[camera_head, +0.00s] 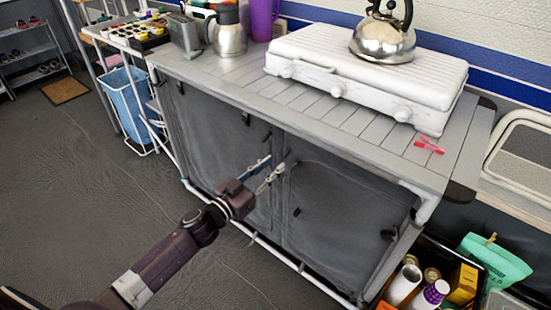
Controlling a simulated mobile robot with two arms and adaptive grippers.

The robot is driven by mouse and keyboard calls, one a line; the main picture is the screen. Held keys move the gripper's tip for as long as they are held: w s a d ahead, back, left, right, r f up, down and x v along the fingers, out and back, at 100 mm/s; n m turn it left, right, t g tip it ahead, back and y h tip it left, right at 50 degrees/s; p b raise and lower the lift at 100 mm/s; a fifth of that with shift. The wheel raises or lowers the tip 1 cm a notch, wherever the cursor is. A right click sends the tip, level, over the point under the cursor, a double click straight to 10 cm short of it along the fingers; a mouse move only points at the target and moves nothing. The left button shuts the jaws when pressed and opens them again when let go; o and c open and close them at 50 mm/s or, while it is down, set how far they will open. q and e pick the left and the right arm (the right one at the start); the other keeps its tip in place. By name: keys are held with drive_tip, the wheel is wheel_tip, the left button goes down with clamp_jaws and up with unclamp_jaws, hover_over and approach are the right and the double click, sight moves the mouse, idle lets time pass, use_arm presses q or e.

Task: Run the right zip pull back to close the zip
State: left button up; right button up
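The kitchen unit has a grey fabric front with two zipped panels, a left panel (215,130) and a right panel (345,205). Both panels look closed over the unit, but the zip lines are too fine to follow. Small dark tabs show on the right panel, one near its left side (297,212) and one at its lower right (388,234). I cannot tell which is the right zip pull. My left gripper (275,163) is in front of the seam between the panels, fingers apart, with nothing visible between them. Whether it touches the fabric is unclear. My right gripper is out of view.
The slatted worktop (300,100) carries a white stove (370,75) with a kettle (382,38), a steel jug (229,35) and a red item (429,146). A crate of goods stands at lower right, with a bottle (436,292). A blue bin (125,100) stands left. Floor in front is clear.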

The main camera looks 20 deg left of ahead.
sight(283, 157)
use_arm(q)
drive_tip(key=x, duration=0.3)
drive_tip(key=shift+w+d, duration=0.1)
drive_tip(key=shift+w, duration=0.15)
drive_tip(key=shift+w+d+f, duration=0.1)
drive_tip(key=shift+w, duration=0.25)
drive_tip(key=c, duration=0.7)
clamp_jaws()
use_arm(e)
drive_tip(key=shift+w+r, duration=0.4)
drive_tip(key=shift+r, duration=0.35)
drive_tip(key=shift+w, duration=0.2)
